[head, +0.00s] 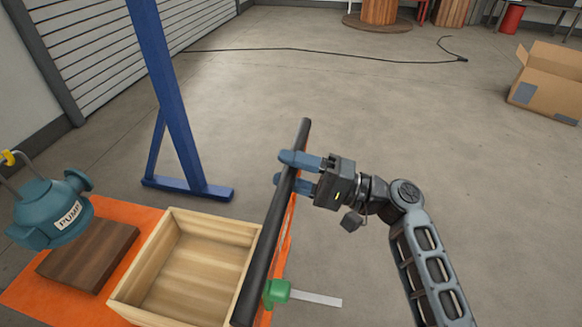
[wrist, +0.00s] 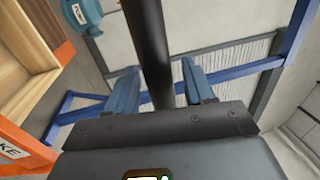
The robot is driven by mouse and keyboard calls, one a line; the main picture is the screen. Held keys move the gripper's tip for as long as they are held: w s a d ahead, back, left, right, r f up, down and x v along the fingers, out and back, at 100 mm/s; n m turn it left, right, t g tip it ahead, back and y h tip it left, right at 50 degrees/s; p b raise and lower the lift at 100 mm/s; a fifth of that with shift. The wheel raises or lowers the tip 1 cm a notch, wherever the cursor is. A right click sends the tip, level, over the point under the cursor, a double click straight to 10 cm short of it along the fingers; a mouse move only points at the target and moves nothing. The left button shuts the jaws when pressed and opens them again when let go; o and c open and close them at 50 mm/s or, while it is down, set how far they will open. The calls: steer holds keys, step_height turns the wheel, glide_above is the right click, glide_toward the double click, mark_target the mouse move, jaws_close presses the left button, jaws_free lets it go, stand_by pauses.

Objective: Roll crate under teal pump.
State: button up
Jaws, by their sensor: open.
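The teal pump (head: 52,212), labelled PUMP, is at the far left with a curved grey bar and a yellow piece at its top. It appears above a dark wooden block (head: 95,255); I cannot tell if they touch. The open, empty wooden crate (head: 213,232) is right of the block, over an orange surface (head: 25,290). A long black bar (head: 262,255) runs along the crate's right side. My gripper (head: 287,170) is open, its blue fingers on either side of the bar. The wrist view shows the bar (wrist: 150,45) between the fingers, with gaps.
A green lever piece with a pale flat bar (head: 315,298) sits near the bar's near end. A blue steel frame post (head: 170,100) stands behind the crate. A black cable (head: 330,52) crosses the floor. A cardboard box (head: 548,85) is far right. Floor between is clear.

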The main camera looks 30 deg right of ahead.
steer(key=shift+c, duration=0.2)
jaws_close()
stand_by(0.3)
